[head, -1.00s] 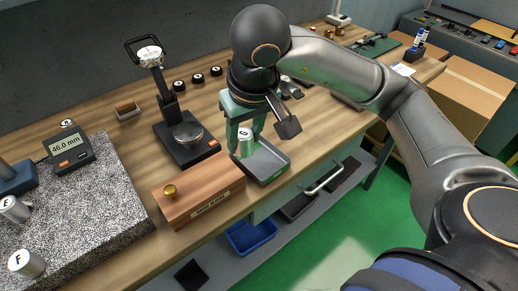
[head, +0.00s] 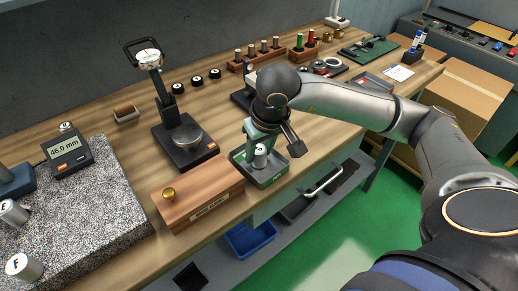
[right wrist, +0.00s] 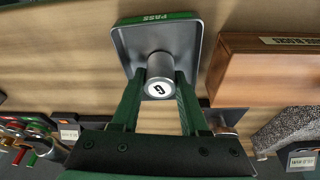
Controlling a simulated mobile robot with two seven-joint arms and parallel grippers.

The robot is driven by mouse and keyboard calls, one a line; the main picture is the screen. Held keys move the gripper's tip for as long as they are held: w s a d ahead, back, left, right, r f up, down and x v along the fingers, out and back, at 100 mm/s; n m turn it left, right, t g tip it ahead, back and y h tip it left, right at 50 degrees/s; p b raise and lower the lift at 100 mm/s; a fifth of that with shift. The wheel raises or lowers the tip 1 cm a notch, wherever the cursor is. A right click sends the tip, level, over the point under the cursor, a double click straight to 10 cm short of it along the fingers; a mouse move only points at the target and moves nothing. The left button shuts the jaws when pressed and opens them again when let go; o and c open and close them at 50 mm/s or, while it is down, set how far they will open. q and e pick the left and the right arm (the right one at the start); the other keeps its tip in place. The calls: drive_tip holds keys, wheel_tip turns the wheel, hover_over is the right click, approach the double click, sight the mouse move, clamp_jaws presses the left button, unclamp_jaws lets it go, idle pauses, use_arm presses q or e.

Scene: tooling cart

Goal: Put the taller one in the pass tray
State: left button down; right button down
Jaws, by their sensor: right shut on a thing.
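The pass tray (head: 243,168) is a shallow grey tray on the bench; its green PASS label shows in the right wrist view (right wrist: 155,18). My right gripper (head: 260,146) points down over it and is shut on a silver cylinder (head: 261,160) with a white, letter-marked top, which looks like G in the right wrist view (right wrist: 159,80). The cylinder is upright inside the tray's outline; I cannot tell whether its base touches the floor. Cylinders E (head: 12,212) and F (head: 25,266) are on the granite plate (head: 95,205) at left. My left gripper is not in view.
A wooden box with a brass knob (head: 198,196) stands just left of the tray. A dial gauge stand (head: 184,140) is behind it. A display (head: 66,150) on the granite reads 46.0 mm. Pin racks (head: 262,52) stand at the back.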

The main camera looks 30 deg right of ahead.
drive_tip(key=shift+f+b, duration=0.2)
drive_tip(key=shift+b, duration=0.1)
drive_tip(key=c, duration=0.7)
unclamp_jaws()
drive_tip(key=shift+r, duration=0.1)
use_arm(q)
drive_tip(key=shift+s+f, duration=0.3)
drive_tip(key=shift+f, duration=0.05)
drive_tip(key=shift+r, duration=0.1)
use_arm(e)
drive_tip(key=shift+r+p, duration=0.3)
drive_tip(key=shift+p, duration=0.15)
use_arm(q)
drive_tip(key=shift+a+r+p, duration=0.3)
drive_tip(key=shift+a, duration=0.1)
use_arm(e)
drive_tip(key=v, duration=1.1)
drive_tip(key=shift+s+r, duration=0.15)
drive_tip(key=shift+r, duration=0.2)
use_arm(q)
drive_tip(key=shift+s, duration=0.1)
